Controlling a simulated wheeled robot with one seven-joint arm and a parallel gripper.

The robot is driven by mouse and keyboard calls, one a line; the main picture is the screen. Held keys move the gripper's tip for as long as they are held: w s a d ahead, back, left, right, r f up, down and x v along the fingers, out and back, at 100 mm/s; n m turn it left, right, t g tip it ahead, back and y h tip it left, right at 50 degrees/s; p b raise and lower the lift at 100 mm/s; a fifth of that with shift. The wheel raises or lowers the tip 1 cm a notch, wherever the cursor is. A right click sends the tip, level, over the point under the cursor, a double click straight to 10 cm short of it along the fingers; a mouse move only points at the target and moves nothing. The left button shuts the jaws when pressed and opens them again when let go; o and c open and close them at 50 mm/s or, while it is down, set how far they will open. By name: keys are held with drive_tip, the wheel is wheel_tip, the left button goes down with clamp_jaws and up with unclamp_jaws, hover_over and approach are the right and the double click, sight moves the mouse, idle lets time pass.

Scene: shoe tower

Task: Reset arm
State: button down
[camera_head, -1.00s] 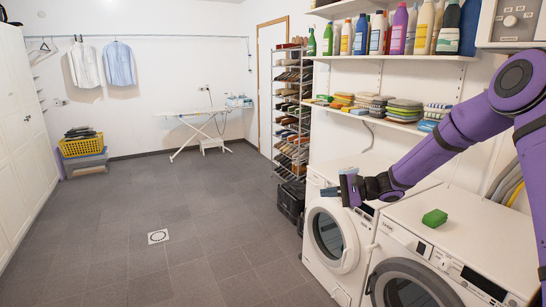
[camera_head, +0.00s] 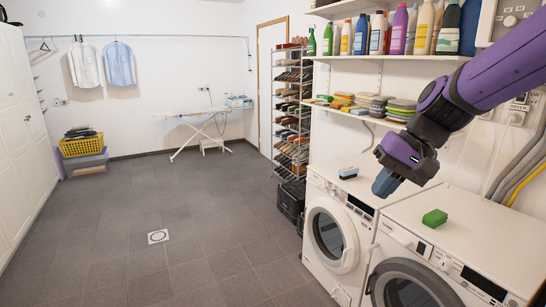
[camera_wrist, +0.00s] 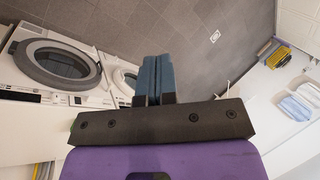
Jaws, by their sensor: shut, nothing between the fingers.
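My gripper (camera_head: 384,182) is raised in front of the two white machines, with its blue-grey fingers tilted down. In the wrist view my gripper (camera_wrist: 156,75) shows its two fingers pressed together with nothing between them. A green block (camera_head: 434,218) lies on top of the right machine (camera_head: 490,235), to the right of and lower than my fingers.
A wall shelf (camera_head: 385,122) with stacked cloths and sponges runs behind my arm. A bottle shelf (camera_head: 390,57) is above it. A shoe rack (camera_head: 290,115) stands left of the machines. The grey floor (camera_head: 190,215) is widely clear.

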drive_tip(key=s+d+r+t+h, duration=0.2)
drive_tip(key=s+d, duration=0.2)
drive_tip(key=s, duration=0.4)
drive_tip(key=s+d+r+n+t+h, duration=0.1)
drive_tip(key=s+d+r+t+h, duration=0.1)
drive_tip(key=s+d, duration=0.3)
drive_tip(key=shift+s+d+n+h, duration=0.3)
drive_tip(key=shift+s+h, duration=0.3)
drive_tip(key=shift+s, duration=1.7)
